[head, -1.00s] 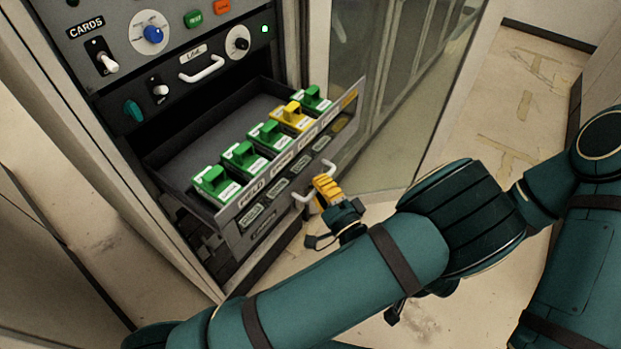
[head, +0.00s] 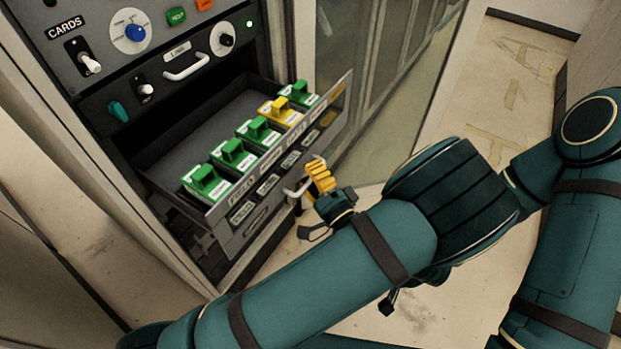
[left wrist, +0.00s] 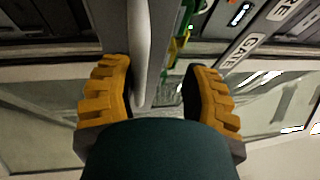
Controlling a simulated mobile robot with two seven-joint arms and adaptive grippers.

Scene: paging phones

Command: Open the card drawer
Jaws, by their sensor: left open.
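The card drawer (head: 228,218) is pulled well out of the cabinet, below the panel marked CARDS. It holds a row of green cards (head: 234,152) and one yellow card (head: 281,110) along its front. Its pale bar handle (head: 290,192) is on the front face. My left gripper (head: 319,176), with yellow fingers, is at this handle. In the left wrist view my left gripper (left wrist: 158,98) is open, with the handle (left wrist: 141,60) between its fingers, nearer the left one. Whether a finger touches the bar is unclear. My right gripper is not visible.
Above the drawer is a panel with a blue knob (head: 135,32), switches and a second white handle (head: 187,66). A glass door (head: 385,95) stands right of the drawer. Pale floor (head: 495,70) is clear at the upper right.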

